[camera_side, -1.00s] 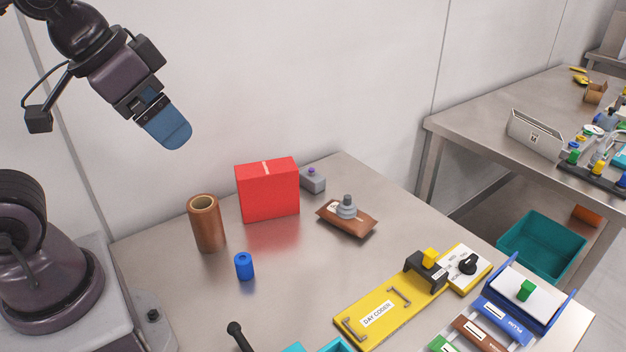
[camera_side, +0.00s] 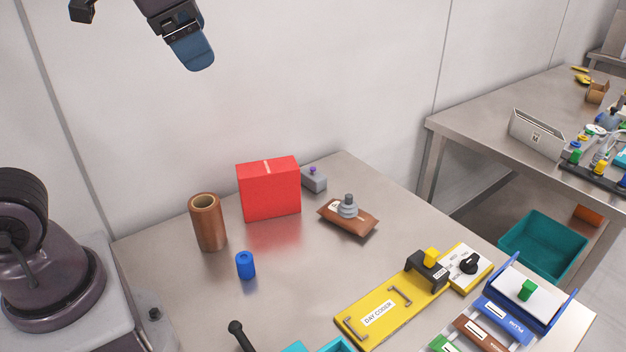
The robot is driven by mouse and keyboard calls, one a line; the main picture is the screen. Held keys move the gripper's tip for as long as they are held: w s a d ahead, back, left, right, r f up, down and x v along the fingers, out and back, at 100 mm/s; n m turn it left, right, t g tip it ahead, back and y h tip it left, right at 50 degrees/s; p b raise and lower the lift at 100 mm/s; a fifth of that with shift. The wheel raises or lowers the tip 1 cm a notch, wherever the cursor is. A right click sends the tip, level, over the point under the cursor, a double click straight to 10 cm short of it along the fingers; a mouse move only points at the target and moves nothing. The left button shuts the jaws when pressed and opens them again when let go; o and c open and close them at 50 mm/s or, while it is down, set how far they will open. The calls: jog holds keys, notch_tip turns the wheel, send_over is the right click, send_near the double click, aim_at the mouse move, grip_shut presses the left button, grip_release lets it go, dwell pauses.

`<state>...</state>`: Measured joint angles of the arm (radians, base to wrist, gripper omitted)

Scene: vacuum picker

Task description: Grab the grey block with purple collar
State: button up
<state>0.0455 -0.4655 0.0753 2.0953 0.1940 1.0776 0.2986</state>
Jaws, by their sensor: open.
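The grey block with purple collar (camera_side: 315,181) sits on the steel table at the back, just right of the red box, which partly hides its left side. A small purple piece shows on its top. My gripper (camera_side: 195,62) is high in the air at the upper left, in front of the wall, with its blue finger pointing down. It is well above and left of the block, with nothing seen in it. The finger gap does not show from this side.
A red box (camera_side: 270,190) stands beside the block. A brown tube (camera_side: 207,225), a blue cylinder (camera_side: 245,266) and a brown pouch with a grey stepped piece (camera_side: 362,222) stand nearby. A yellow day coder board (camera_side: 375,318) lies at the front.

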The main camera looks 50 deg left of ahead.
jog(key=w+a+m+g+y, duration=0.1)
jog(key=w+a+m+y, duration=0.25)
jog(key=w, duration=0.45)
jog(key=w+a+m+y, duration=0.2)
jog(key=w+a+m, duration=0.3)
jog(key=w, duration=0.4)
jog(key=m+y, duration=0.6)
jog(key=m, duration=0.3)
send_over(315, 172)
jog(key=d, duration=0.3)
notch_tip(315, 172, down, 32)
jog(key=f, duration=0.1)
jog(key=s+f, duration=0.1)
jog(key=f, duration=0.1)
jog(key=shift+d+f+h, duration=0.2)
jog(key=shift+f+h, duration=0.05)
jog(key=shift+f, duration=0.05)
jog(key=f, duration=0.3)
jog(key=shift+w+a+f, duration=0.1)
jog(key=shift+a+f, duration=0.15)
jog(key=shift+f, duration=0.05)
jog(key=shift+x, duration=1.2)
jog(key=c, duration=1.2)
